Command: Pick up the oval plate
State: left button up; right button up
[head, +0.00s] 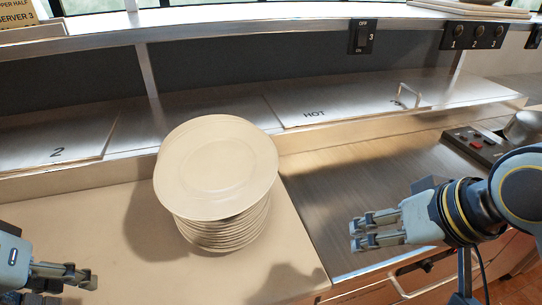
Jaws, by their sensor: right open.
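A cream oval plate (218,165) lies on top of a stack of similar plates (225,234) near the middle of the head view. It overhangs the stack toward the back left and looks slightly tilted. My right gripper (356,236) is open and empty, to the right of the stack and apart from it, over the dark wood surface. My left gripper (88,281) is at the lower left, apart from the stack. Its lower part is cut off by the frame edge, and I cannot tell if it is open.
The stack stands on a pale counter (120,215) with a dark wood section (345,185) to its right. Behind it runs a raised metal shelf with lids marked 2 (55,140) and HOT (325,108). A red-button panel (474,142) and a metal pot (523,128) are at right.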

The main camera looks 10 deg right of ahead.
pick_arm(q)
jog(key=w+d+r+h, duration=0.35)
jog(key=w+r, duration=0.25)
jog(key=w, duration=0.4)
pick_arm(e)
jog(key=w+a+r+m+t+y, duration=0.1)
jog(key=w+a+r+m+y, duration=0.2)
jog(key=w, duration=0.4)
pick_arm(q)
jog(key=n+g+h, duration=0.1)
send_near(161, 174)
jog(key=v, duration=0.2)
pick_arm(e)
jog(key=m+t+y, duration=0.1)
jog(key=m+y, duration=0.1)
send_near(274, 159)
jog(key=s, duration=0.1)
pick_arm(q)
jog(key=shift+w, duration=0.15)
pick_arm(e)
jog(key=shift+r, duration=0.35)
pick_arm(q)
jog(key=shift+d+f, duration=0.1)
jog(key=shift+f, duration=0.05)
pick_arm(e)
jog(key=shift+w, duration=0.1)
